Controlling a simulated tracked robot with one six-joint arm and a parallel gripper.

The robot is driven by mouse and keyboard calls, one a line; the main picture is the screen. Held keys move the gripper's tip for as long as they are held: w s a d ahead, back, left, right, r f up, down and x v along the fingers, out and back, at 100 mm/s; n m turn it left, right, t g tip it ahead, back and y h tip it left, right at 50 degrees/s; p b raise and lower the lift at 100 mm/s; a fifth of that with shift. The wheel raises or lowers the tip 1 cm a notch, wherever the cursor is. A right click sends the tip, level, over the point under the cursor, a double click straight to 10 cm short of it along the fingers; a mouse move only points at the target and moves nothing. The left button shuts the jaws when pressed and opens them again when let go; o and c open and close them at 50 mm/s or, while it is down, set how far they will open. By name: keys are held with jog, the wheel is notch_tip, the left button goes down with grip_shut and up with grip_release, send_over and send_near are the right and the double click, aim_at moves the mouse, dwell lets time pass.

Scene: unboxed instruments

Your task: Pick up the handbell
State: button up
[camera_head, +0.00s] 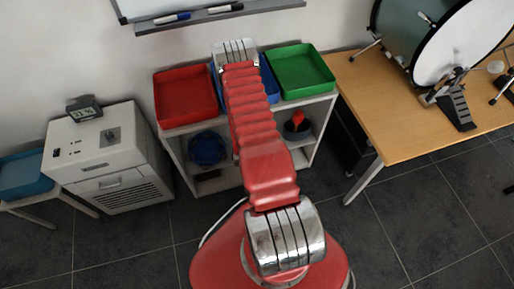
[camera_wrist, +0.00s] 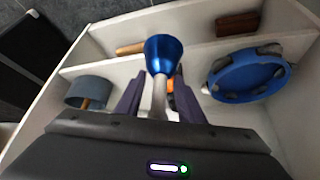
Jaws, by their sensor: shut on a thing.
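The handbell (camera_wrist: 166,54), with a shiny blue cup and a pale metallic handle, is in the wrist view. My gripper (camera_wrist: 158,97) is shut on the handle between its two purple fingers. The blue cup sticks out beyond the fingertips, and the lower handle is hidden by my gripper's body. In the head view, my red arm reaches toward the white shelf unit (camera_head: 180,160) and hides both my gripper and the handbell.
A blue tambourine (camera_wrist: 245,77) lies right of the bell, and a grey-blue cylinder (camera_wrist: 88,91) left. A wooden stick (camera_wrist: 130,48) and brown block (camera_wrist: 237,24) lie beyond a divider. Red (camera_head: 186,95) and green (camera_head: 301,70) trays top the shelf; a wooden table (camera_head: 392,110) stands right.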

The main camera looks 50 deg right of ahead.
jog(key=shift+s+a, duration=0.1)
jog(key=shift+a, duration=0.6)
jog(key=shift+s, duration=0.1)
dwell(0.4)
